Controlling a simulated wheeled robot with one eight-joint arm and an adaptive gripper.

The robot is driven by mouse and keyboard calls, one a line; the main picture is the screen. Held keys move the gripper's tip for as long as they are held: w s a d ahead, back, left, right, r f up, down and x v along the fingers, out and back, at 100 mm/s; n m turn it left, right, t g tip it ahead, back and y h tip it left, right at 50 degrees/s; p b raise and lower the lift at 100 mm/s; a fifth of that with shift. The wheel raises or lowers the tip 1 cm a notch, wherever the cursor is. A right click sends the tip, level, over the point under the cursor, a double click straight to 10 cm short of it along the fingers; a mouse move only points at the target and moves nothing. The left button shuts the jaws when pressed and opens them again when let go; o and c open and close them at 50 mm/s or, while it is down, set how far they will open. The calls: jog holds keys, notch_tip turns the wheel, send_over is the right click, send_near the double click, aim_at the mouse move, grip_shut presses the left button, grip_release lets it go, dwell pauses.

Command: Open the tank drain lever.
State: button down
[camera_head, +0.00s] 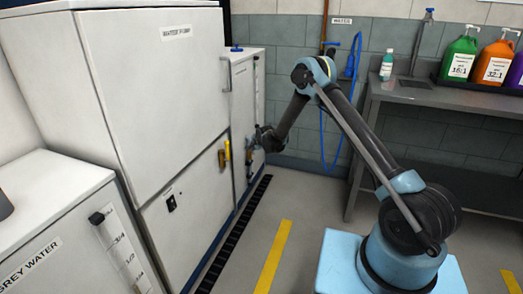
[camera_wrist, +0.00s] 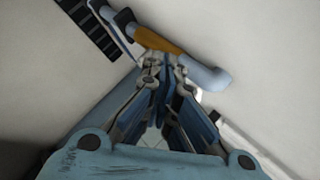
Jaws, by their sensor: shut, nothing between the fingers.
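A small orange-brown lever handle (camera_wrist: 158,40) with grey-blue ends shows in the wrist view, by a pale panel. It is probably the drain lever; no label on it can be read. In the head view, a small orange-brown part (camera_head: 250,155) shows below my gripper, on the front of the narrow white cabinet (camera_head: 241,95). My gripper (camera_head: 262,138) is at this cabinet. In the wrist view my gripper (camera_wrist: 166,70) is shut and empty, its fingertips close to the handle. Whether they touch it I cannot tell.
A yellow handle (camera_head: 227,150) sits on the large white cabinet (camera_head: 150,100) to the left. A dark floor grate (camera_head: 235,232) runs along the cabinets. A grey counter (camera_head: 430,95) with several bottles stands at right. A blue hose (camera_head: 322,130) hangs behind my arm. The middle floor is clear.

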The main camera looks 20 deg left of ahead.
jog(key=shift+w+r, duration=0.3)
jog(key=shift+w, duration=0.1)
jog(key=shift+r, duration=0.1)
